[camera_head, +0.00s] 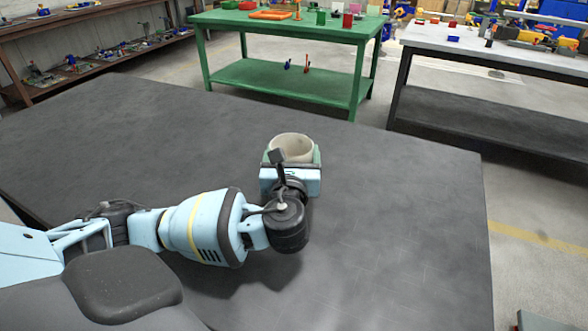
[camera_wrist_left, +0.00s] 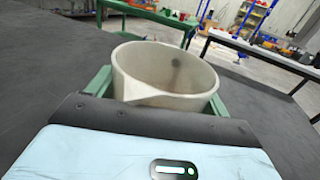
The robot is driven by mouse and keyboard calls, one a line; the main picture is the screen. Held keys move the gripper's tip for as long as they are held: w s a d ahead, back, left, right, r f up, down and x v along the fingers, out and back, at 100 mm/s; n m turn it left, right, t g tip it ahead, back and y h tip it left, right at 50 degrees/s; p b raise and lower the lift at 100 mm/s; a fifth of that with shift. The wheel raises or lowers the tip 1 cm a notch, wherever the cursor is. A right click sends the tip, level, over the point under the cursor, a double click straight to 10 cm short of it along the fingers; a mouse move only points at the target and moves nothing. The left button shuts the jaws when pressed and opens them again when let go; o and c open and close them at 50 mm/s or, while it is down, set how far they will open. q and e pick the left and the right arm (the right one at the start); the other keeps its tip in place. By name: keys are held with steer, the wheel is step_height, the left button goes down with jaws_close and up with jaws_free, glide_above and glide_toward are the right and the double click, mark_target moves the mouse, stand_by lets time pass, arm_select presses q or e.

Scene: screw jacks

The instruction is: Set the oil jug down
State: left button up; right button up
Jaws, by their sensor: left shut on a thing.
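The oil jug (camera_head: 292,147) is a pale, open-topped vessel near the middle of the dark table. My left gripper (camera_head: 291,160) is shut on it, with the green fingers on either side of its body. In the left wrist view the jug (camera_wrist_left: 165,75) shows its wide rim, a spout facing the camera and an empty-looking inside. It looks about upright. Its base is hidden behind the gripper, so I cannot tell whether it touches the table. My right gripper is not in either view.
The dark table top (camera_head: 400,210) is bare around the jug. A green workbench (camera_head: 290,27) with several small items stands behind it. A light-topped bench (camera_head: 500,50) is at the back right, and brown shelves (camera_head: 90,25) are at the back left.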

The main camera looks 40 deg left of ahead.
arm_select(q)
steer(key=shift+c, duration=1)
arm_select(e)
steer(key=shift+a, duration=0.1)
arm_select(q)
steer(key=shift+r, duration=0.1)
